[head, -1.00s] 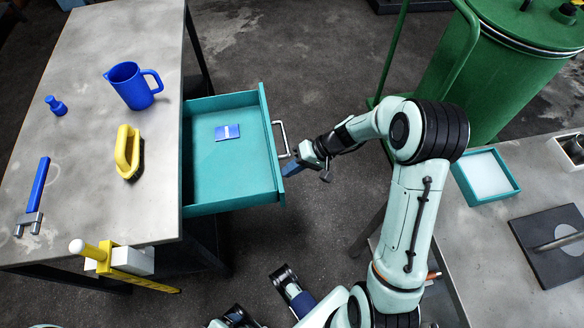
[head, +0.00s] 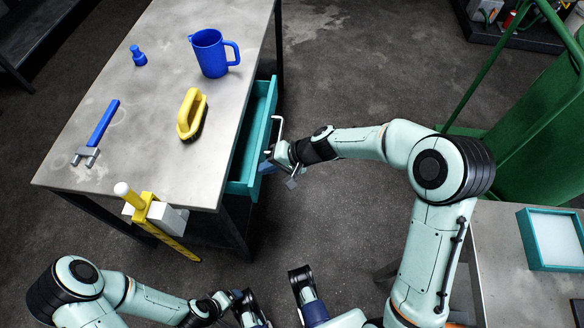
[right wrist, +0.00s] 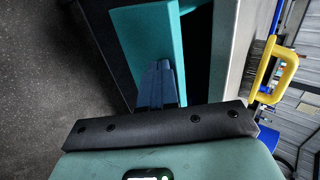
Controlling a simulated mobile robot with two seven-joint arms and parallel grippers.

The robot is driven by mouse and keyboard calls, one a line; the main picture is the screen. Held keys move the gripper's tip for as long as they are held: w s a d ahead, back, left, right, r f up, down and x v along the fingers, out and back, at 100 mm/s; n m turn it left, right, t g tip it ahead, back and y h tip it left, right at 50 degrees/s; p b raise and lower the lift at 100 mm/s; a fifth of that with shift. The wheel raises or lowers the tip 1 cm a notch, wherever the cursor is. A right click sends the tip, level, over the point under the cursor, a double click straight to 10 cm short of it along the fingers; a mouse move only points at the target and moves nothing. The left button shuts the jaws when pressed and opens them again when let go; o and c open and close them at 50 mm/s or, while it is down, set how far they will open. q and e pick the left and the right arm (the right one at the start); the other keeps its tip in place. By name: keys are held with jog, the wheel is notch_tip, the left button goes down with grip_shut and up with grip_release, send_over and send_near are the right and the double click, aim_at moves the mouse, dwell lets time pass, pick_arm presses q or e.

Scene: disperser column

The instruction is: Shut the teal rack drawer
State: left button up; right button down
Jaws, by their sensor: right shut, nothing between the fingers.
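The teal rack drawer (head: 237,186) is partly open under the right side of the metal workbench, in the head view. Its teal front also shows in the right wrist view (right wrist: 150,45). Its metal handle (head: 279,128) sticks out to the right. My right gripper (head: 267,165) is shut and empty, its fingertips at the drawer front, near the handle's lower end. In the right wrist view the dark fingers (right wrist: 158,85) lie against or very close to the front; exact contact is unclear. My left arm is low in the head view; its gripper's jaw state is unclear.
On the bench (head: 150,130) are a blue jug (head: 210,53), a yellow-handled brush (head: 190,115), a small blue bottle (head: 138,56) and a blue tool (head: 102,124). A yellow pole (head: 175,242) stands at its front edge. Open floor lies right of the drawer.

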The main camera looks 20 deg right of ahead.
aim_at(253, 166)
pick_arm(q)
jog(key=shift+s+r, duration=0.15)
jog(key=shift+s, duration=0.05)
pick_arm(e)
jog(key=shift+w+a, duration=0.35)
jog(key=shift+a, duration=0.3)
jog(key=shift+w+a, duration=0.3)
jog(key=shift+a, duration=0.3)
jog(key=shift+w+a, duration=0.35)
jog(key=shift+a, duration=0.3)
pick_arm(q)
jog(key=shift+d, duration=0.1)
pick_arm(e)
jog(key=shift+d, duration=0.15)
